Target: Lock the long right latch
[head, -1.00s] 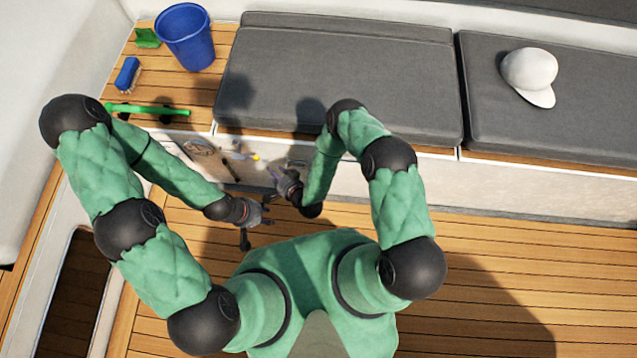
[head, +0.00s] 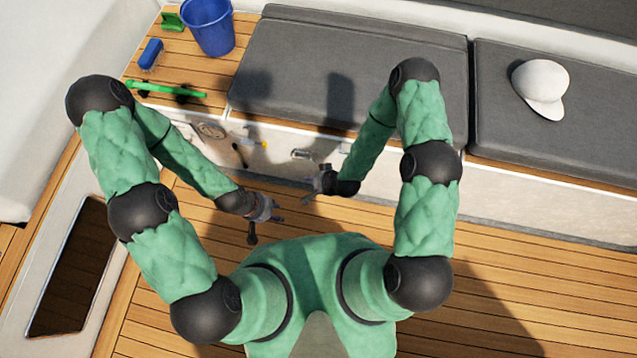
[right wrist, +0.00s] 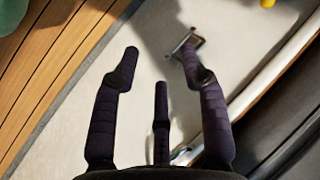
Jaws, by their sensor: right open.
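A metal latch (head: 302,154) is on the white front panel of the bench, below the cushion. In the right wrist view a metal latch with a rectangular loop (right wrist: 190,40) stands out from the panel, just beyond the fingertips. A second pale metal piece (right wrist: 185,155) shows partly behind the fingers near the palm. I cannot tell which of these is the long right latch. My right gripper (head: 312,190) is open and empty in front of the panel, below the latch; its spread fingers (right wrist: 155,75) show. My left gripper (head: 268,210) is lower left, away from the panel; its finger state is unclear.
The panel also bears a yellow-tipped piece (head: 255,142) and a round brown item (head: 211,130). Grey cushions (head: 340,60) top the bench. A blue bucket (head: 208,27), blue brush (head: 151,54), green-handled tool (head: 165,89) and white cap (head: 540,88) lie above. Wooden floor (head: 520,225) is clear at right.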

